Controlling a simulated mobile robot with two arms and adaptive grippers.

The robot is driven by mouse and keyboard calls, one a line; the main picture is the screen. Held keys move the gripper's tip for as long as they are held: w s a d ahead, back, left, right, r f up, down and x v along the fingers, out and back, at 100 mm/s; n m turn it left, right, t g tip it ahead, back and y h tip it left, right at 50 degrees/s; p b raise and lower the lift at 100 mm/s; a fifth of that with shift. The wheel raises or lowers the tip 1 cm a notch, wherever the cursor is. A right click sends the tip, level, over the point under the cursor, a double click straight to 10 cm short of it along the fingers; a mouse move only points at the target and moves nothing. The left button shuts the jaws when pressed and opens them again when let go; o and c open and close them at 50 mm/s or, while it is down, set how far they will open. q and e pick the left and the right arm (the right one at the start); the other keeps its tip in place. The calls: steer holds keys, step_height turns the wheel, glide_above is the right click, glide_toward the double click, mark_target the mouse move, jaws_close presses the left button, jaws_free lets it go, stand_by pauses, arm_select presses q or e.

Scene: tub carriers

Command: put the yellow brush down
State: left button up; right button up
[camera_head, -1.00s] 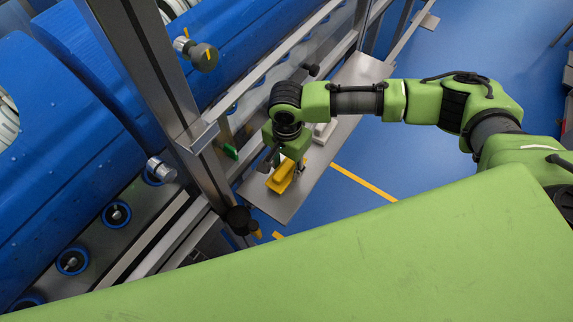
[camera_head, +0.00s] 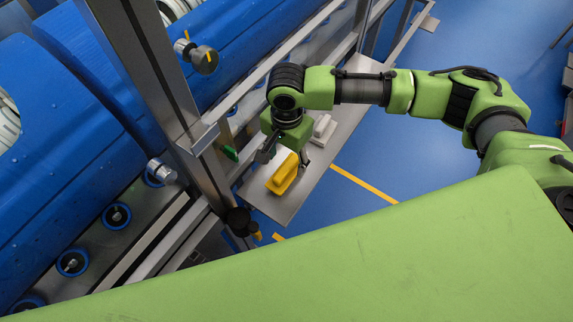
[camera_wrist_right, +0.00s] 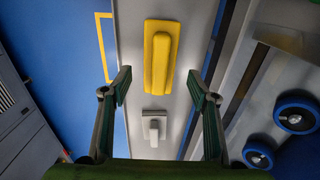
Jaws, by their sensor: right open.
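The yellow brush (camera_head: 284,174) lies on the grey metal shelf (camera_head: 260,203) near its front end in the head view. In the right wrist view the yellow brush (camera_wrist_right: 161,57) lies flat, beyond my fingertips, with its raised handle facing the camera. My right gripper (camera_head: 284,157) is just above and behind the brush; its fingers are spread and empty in the right wrist view (camera_wrist_right: 164,84). It appears apart from the brush. My left gripper is in neither view.
A steel post (camera_head: 150,75) and blue tubs (camera_head: 70,110) stand left of the shelf. Blue floor (camera_head: 350,215) is right of it.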

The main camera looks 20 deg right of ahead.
mark_target(286, 168)
step_height(286, 168, up, 7)
steer(key=shift+r, duration=0.15)
steer(key=shift+s, duration=0.1)
stand_by(1.3)
